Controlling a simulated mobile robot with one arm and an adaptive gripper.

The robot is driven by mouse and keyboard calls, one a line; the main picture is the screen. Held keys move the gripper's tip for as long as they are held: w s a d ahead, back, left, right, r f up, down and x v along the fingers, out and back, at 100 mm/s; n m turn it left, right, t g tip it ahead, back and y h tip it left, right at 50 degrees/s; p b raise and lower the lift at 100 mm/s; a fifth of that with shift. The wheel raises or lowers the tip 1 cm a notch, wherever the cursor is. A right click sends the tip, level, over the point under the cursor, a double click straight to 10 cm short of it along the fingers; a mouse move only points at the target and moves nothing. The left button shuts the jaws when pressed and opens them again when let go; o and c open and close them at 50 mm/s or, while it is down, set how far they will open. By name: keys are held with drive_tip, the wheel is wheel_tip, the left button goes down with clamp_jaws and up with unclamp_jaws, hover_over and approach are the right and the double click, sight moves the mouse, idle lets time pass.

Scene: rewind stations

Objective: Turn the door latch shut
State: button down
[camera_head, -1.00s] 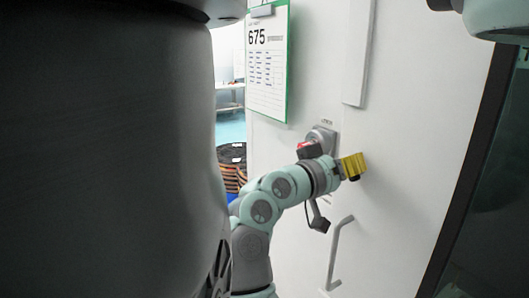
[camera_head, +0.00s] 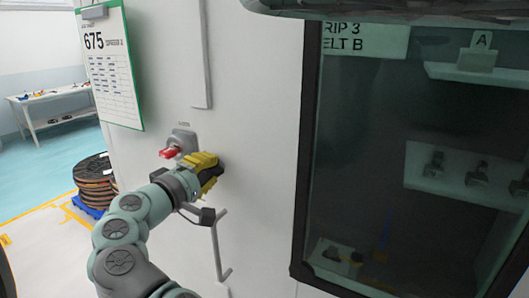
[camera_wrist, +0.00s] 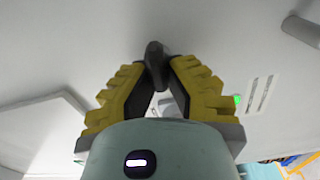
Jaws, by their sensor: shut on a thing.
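My gripper (camera_head: 206,170) has yellow fingers and is close to the white cabinet face. In the wrist view my gripper (camera_wrist: 154,78) is shut on a dark grey lever, taken as the door latch (camera_wrist: 154,52), pinched between the fingertips. In the head view the fingers hide that latch.
A long bar handle (camera_head: 219,245) stands on the cabinet face below my gripper. A dark-windowed door (camera_head: 370,150) is on the right. A clipboard (camera_head: 108,65) hangs upper left. Stacked reels (camera_head: 94,182) and a bench (camera_head: 60,100) stand beyond, with open floor.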

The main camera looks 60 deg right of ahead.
drive_tip(key=shift+s+f+n, duration=0.1)
drive_tip(key=shift+f+n, duration=0.05)
drive_tip(key=shift+n, duration=0.45)
drive_tip(key=shift+d+f+p, duration=0.1)
drive_tip(key=shift+p, duration=0.2)
drive_tip(key=c, duration=1)
unclamp_jaws()
drive_tip(key=shift+s+a, duration=0.15)
drive_tip(key=shift+a, duration=1.85)
drive_tip(key=shift+s+a, duration=0.15)
drive_tip(key=shift+a, duration=1.85)
drive_tip(key=shift+s+a, duration=0.15)
drive_tip(key=shift+a, duration=1.85)
